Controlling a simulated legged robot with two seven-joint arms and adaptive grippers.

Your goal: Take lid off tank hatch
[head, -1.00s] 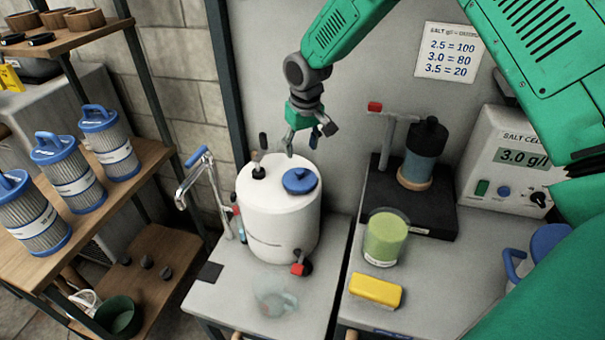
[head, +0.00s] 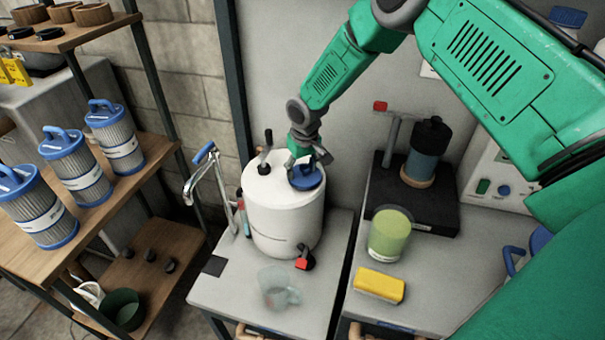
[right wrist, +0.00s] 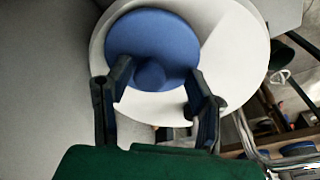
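The white tank (head: 285,222) stands upright on a grey bench. Its blue round lid (head: 309,183) sits on the tank's top, on the right side. My right gripper (head: 306,161) is just over the lid and partly covers it. The fingers of my right gripper (right wrist: 159,76) are apart, one on each side of the knob, with gaps showing. The hatch opening under the lid is hidden. My left gripper is not in view.
A black-handled fitting (head: 266,150) rises from the tank top left of the lid. A clear jug (head: 278,288) stands in front. A green jar (head: 390,236), yellow sponge (head: 379,286) and black stand (head: 415,208) are to the right. Shelves with blue-capped filters (head: 73,165) stand left.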

